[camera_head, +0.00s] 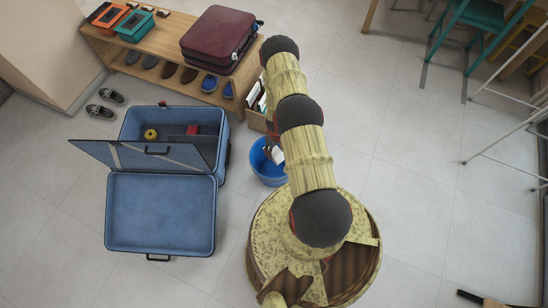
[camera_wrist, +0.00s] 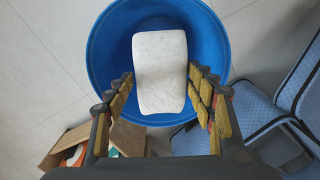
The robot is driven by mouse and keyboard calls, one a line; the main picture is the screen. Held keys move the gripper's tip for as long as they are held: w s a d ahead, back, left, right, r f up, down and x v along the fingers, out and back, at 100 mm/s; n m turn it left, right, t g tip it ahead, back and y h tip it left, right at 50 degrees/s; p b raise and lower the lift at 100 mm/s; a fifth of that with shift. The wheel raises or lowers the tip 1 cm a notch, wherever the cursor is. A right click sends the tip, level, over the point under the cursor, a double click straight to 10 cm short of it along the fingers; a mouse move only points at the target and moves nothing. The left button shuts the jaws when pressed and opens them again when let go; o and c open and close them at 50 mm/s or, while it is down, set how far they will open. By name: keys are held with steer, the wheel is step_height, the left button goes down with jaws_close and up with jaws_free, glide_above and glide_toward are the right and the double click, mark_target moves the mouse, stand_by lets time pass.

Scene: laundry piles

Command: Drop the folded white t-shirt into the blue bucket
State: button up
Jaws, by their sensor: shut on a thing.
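The blue bucket (camera_head: 262,167) stands on the floor just left of my arm in the head view. In the wrist view the bucket (camera_wrist: 103,52) opens directly below my gripper (camera_wrist: 162,76). The folded white t-shirt (camera_wrist: 160,70) is a pale, rounded bundle between my gripper's two fingers, and they are shut on it. It lies over the bucket's opening in the wrist view; its exact height above the rim cannot be told. In the head view a bit of the white t-shirt (camera_head: 277,155) shows at the bucket, and my arm hides most of the gripper.
An open blue suitcase (camera_head: 160,214) lies left of the bucket. A wooden bench (camera_head: 165,52) with shoes and a maroon suitcase (camera_head: 218,40) stands behind. A box of books (camera_head: 256,112) sits near the bucket. Chairs (camera_head: 470,30) stand at right; floor between is clear.

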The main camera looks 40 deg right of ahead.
steer(key=shift+f, duration=0.1)
steer(key=o, duration=1.3)
steer(key=shift+o, duration=0.2)
step_height(320, 180, up, 12)
stand_by(0.5)
